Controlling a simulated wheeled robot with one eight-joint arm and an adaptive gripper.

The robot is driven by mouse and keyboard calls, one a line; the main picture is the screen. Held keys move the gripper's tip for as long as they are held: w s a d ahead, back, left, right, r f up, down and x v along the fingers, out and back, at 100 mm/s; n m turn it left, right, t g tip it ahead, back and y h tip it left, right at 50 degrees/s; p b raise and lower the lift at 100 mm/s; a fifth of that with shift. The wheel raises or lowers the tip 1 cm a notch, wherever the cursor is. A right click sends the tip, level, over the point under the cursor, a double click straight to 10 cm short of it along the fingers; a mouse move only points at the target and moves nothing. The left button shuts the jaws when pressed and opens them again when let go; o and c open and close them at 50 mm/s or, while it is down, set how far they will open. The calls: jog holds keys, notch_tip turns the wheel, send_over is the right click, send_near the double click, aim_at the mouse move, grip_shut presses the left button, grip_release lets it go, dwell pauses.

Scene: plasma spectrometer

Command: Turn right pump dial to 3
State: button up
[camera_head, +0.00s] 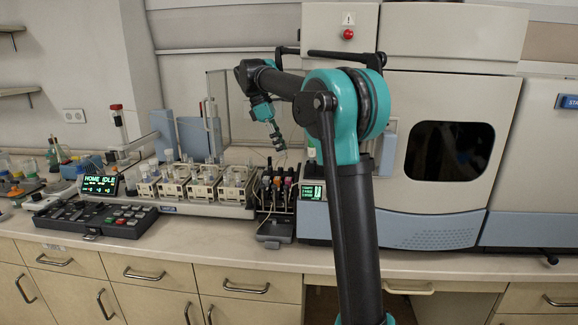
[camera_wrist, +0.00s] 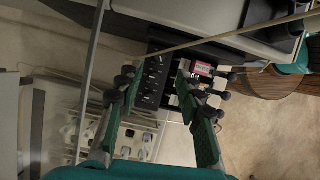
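A dark unit with several upright parts with coloured tops (camera_head: 279,187) stands on the bench left of the large white instrument. It seems to be the pump unit, but I cannot make out the right dial or its setting. My gripper (camera_head: 279,141) hangs above this unit, apart from it. In the wrist view my gripper (camera_wrist: 157,76) has its two green fingers spread wide with nothing between them. Beyond the fingertips lies a dark unit (camera_wrist: 152,84) with a row of small parts. A red-and-white label (camera_wrist: 203,68) and dark knobs (camera_wrist: 207,92) lie to its right.
The white instrument (camera_head: 440,145) bounds the right side, with a small green display (camera_head: 311,191) at its lower left. A row of white holders (camera_head: 205,186) and a black control panel (camera_head: 95,216) stand to the left. The bench front (camera_head: 200,240) is clear.

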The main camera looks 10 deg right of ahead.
aim_at(291, 171)
jog(key=x, duration=0.7)
jog(key=shift+f, duration=0.35)
grip_shut()
